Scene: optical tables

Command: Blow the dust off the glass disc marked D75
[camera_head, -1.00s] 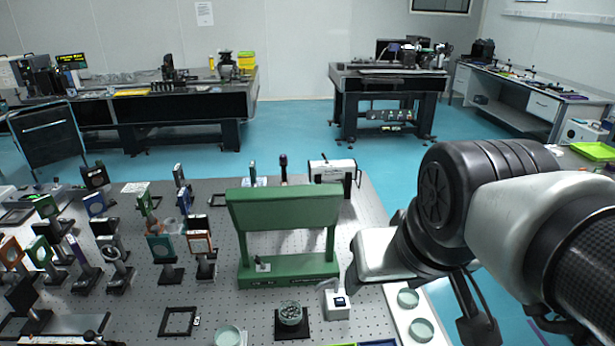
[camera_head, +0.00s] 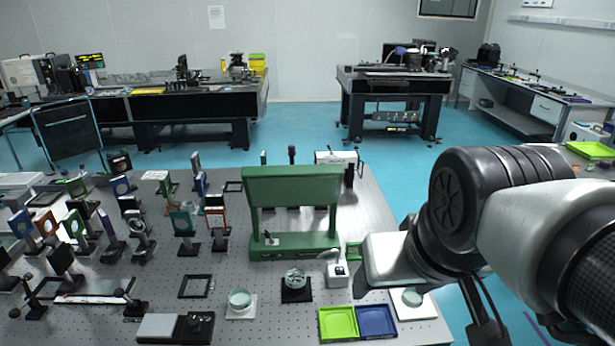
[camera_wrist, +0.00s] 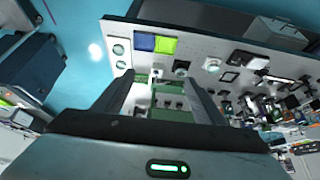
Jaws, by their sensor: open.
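Several pale round glass discs show in the head view: one on a white pad (camera_head: 240,299), one on a black pad (camera_head: 296,279), and one on a white strip (camera_head: 412,298) at the right edge. No marking is readable, so I cannot tell which is D75. A small white box with a spout and dark display (camera_head: 338,271) stands beside the black pad; I cannot tell if it is a blower. In the wrist view my gripper (camera_wrist: 160,80) is open and empty, above the table, with the green stand (camera_wrist: 170,104) showing between its fingers. The head view hides the fingers.
The green stand (camera_head: 292,186) rises behind the discs. A lime tray (camera_head: 338,323) and a blue tray (camera_head: 376,321) lie at the front edge. A black empty frame (camera_head: 195,286) lies at left. Many upright optic mounts crowd the table's left.

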